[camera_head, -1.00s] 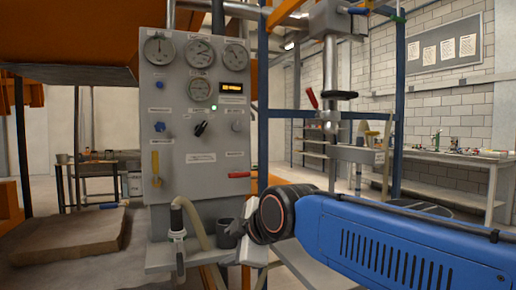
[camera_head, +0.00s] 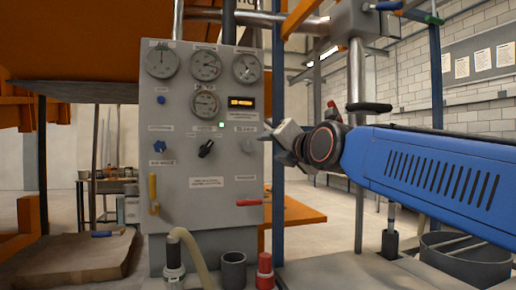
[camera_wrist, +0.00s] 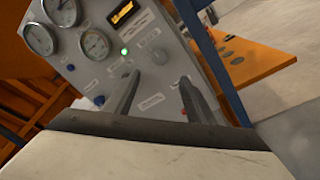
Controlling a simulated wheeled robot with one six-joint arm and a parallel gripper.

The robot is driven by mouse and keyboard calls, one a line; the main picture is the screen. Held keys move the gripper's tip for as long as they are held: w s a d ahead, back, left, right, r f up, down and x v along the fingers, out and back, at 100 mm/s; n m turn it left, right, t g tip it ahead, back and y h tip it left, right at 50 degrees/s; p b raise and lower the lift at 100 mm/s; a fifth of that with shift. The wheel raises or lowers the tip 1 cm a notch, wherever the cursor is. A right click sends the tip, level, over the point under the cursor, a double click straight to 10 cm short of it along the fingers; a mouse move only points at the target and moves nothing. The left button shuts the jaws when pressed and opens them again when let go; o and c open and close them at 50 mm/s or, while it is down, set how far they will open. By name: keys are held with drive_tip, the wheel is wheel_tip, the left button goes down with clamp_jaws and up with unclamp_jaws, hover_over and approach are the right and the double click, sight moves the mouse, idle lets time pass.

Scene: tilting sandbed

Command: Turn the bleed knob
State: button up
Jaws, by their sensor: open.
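The bleed knob (camera_head: 247,145) is a small grey knob at the right side of the grey control panel (camera_head: 222,175), under a label that seems to read "BLEED". My gripper (camera_head: 268,134) is at the panel's right edge at about the knob's height, seen from the side. In the wrist view the bleed knob (camera_wrist: 159,57) shows just beyond and between my two fingertips (camera_wrist: 160,80). The fingers are apart with nothing between them, and I see no contact with the knob. The left finger hides part of the panel.
A black selector knob (camera_head: 206,149), a blue knob (camera_head: 158,146), a yellow lever (camera_head: 153,190) and a red-handled lever (camera_head: 248,202) are on the same panel. Gauges (camera_head: 205,66) sit above. A blue post (camera_head: 278,190) stands right of the panel. A red-topped item (camera_head: 265,270) stands below.

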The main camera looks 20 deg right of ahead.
sight(248, 147)
drive_tip(key=w, duration=0.5)
drive_tip(key=w+a, duration=0.1)
drive_tip(key=w, duration=0.5)
drive_tip(key=w+a, duration=0.1)
drive_tip(key=w, duration=0.5)
drive_tip(key=c, duration=1)
